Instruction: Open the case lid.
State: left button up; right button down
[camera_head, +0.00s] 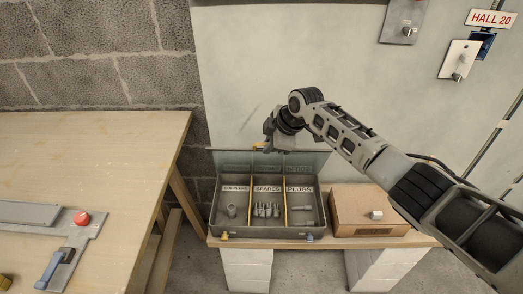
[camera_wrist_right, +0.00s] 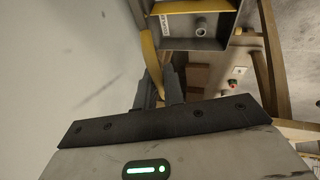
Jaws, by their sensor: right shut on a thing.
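The grey case (camera_head: 213,222) stands on a low bench with its lid (camera_head: 305,163) raised along the back edge. The lid looks like a thin grey-green panel, and its exact angle is hard to tell. Inside are three labelled compartments with small fittings, split by yellow dividers. My right gripper (camera_head: 268,146) is at the lid's upper edge, left of its middle, shut on a yellow part of it. In the right wrist view this yellow strip (camera_wrist_right: 151,55) runs down between the fingers of the gripper (camera_wrist_right: 162,88). My left gripper is not in view.
A cardboard box (camera_head: 365,208) with a small pale block on top stands right of the case. A wooden table (camera_head: 90,150) at left holds a grey fixture with a red button (camera_head: 82,219) and blue handle. A pale wall panel (camera_head: 235,60) rises behind the case.

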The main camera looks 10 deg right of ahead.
jog(key=shift+f, duration=0.1)
dwell(0.3)
jog(key=c, duration=1.5)
grip_release()
jog(key=shift+w, duration=0.1)
jog(key=v, duration=1.6)
